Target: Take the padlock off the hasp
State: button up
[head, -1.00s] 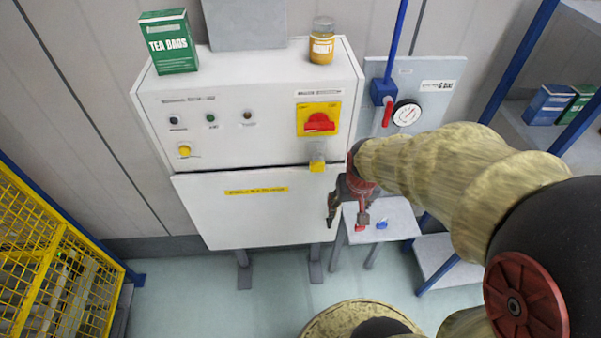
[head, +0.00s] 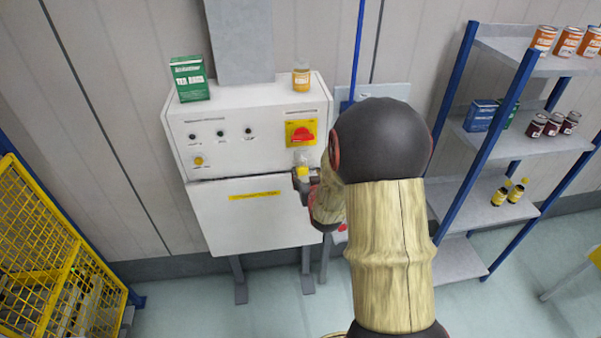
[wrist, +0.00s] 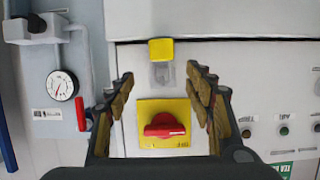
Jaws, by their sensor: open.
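The padlock (head: 302,171) has a yellow body and hangs at the hasp (head: 301,157) on the front of the white cabinet, below the red switch. In the wrist view, which is upside down, the padlock (wrist: 161,50) shows with the grey, see-through-looking hasp (wrist: 162,75) under it. My gripper (wrist: 160,75) is open and empty. Its two fingers stand to the left and right of the hasp and padlock, touching neither as far as I can see. In the head view my gripper (head: 302,185) is just below the padlock, partly hidden by my arm.
The red rotary switch (wrist: 165,125) on its yellow plate sits close by the hasp. A gauge panel (wrist: 60,85) with a red lever is beside the cabinet (head: 215,215). A green tea box (head: 189,79) and a jar (head: 301,78) stand on top. A shelf rack (head: 520,140) is at right.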

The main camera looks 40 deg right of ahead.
aim_at(303, 169)
jog(key=shift+a+f+p+x, duration=0.15)
jog(key=shift+p+x, duration=0.15)
jog(key=shift+x, duration=0.9)
jog(key=shift+f+p+x, duration=0.15)
jog(key=shift+p+x, duration=0.15)
jog(key=shift+x, duration=0.9)
jog(key=shift+a+f+p+x, duration=0.1)
jog(key=shift+f+p+x, duration=0.15)
jog(key=shift+x, duration=0.9)
jog(key=shift+c, duration=0.7)
jog(key=c, duration=1.1)
